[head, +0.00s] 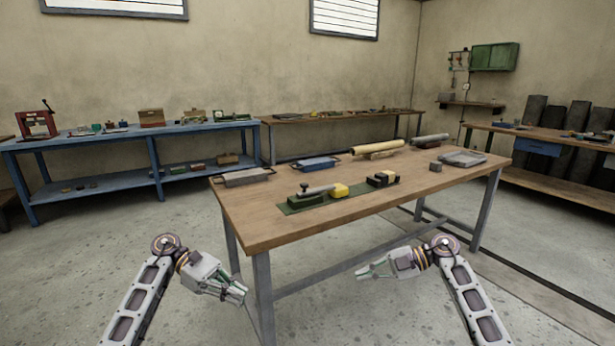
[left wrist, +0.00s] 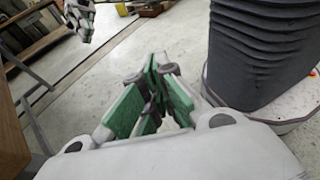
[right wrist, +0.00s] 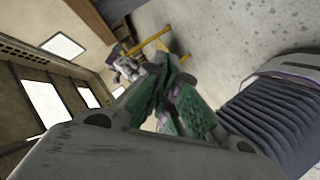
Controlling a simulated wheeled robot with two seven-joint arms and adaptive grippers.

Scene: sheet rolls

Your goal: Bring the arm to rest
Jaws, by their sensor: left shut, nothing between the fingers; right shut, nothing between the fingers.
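My left gripper (head: 240,292) is in the head view in front of the wooden table, off its near left edge and below the top. It is shut and empty. Its closed green fingers show in the left wrist view (left wrist: 155,85). My right gripper (head: 362,272) is in front of the table's near long side, also below the top, shut and empty. Its closed green fingers show in the right wrist view (right wrist: 165,85). The two grippers point inward toward each other with a wide gap between them. Neither touches the table.
The wooden table (head: 270,222) bears a green mat (head: 292,209) with a grey roll and yellow and black blocks, a grey tray (head: 242,177), a blue tray (head: 316,164), a cream roll (head: 377,145) and a dark roll (head: 430,139). A blue bench (head: 80,147) stands behind left. The floor around my arms is clear.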

